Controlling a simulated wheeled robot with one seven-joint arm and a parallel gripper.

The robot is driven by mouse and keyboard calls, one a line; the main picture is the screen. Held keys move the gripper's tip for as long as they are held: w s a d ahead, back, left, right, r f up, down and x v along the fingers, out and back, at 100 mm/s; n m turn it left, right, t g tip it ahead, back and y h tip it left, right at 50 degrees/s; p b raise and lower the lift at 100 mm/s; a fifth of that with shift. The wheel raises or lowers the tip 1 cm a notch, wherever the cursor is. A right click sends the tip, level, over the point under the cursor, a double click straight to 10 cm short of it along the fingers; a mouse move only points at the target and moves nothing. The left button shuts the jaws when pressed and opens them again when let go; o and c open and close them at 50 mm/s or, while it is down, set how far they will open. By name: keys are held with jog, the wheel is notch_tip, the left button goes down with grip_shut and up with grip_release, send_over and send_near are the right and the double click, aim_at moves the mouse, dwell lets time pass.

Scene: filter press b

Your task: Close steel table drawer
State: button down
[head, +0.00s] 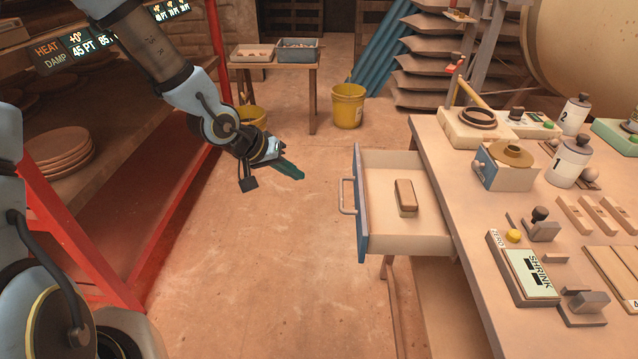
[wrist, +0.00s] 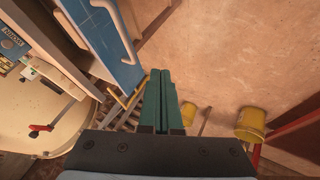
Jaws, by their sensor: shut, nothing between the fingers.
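The steel table (head: 455,195) stands at the right in the head view. Its drawer (head: 405,240) is pulled out to the left, with a blue front panel (head: 361,205) and a pale bar handle (head: 344,196). A brown block (head: 405,197) lies inside the drawer. My gripper (head: 291,171) is to the left of the drawer front, apart from the handle, with its green fingers together and nothing between them. In the wrist view the fingers (wrist: 160,90) point past the blue front (wrist: 105,45), and the handle (wrist: 102,18) shows at upper left.
Bottles, stamps and a display unit (head: 525,275) stand on the tabletop. A red-framed rack (head: 60,230) stands at the left. A wooden side table (head: 285,68) and yellow bucket (head: 348,105) are behind. Floor left of the drawer is clear.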

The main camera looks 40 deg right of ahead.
aim_at(407, 185)
jog(key=s+d+f, duration=0.2)
jog(key=d+f, duration=0.3)
jog(key=d, duration=0.2)
jog(key=shift+s+d, duration=0.3)
jog(key=shift+d, duration=0.1)
jog(key=s+d+b, duration=0.1)
jog(key=s+d, duration=0.2)
jog(key=d, duration=0.1)
jog(key=s+d+b, duration=0.2)
jog(key=s+d, duration=0.2)
jog(key=s+d+b, duration=0.1)
jog(key=s+d, duration=0.3)
jog(key=d, duration=0.1)
jog(key=shift+d+b, duration=0.1)
jog(key=shift+b, duration=0.25)
jog(key=shift+s+d+r, duration=0.1)
jog(key=shift+s+d, duration=0.35)
jog(key=shift+d, duration=0.05)
jog(key=shift+s+d, duration=0.1)
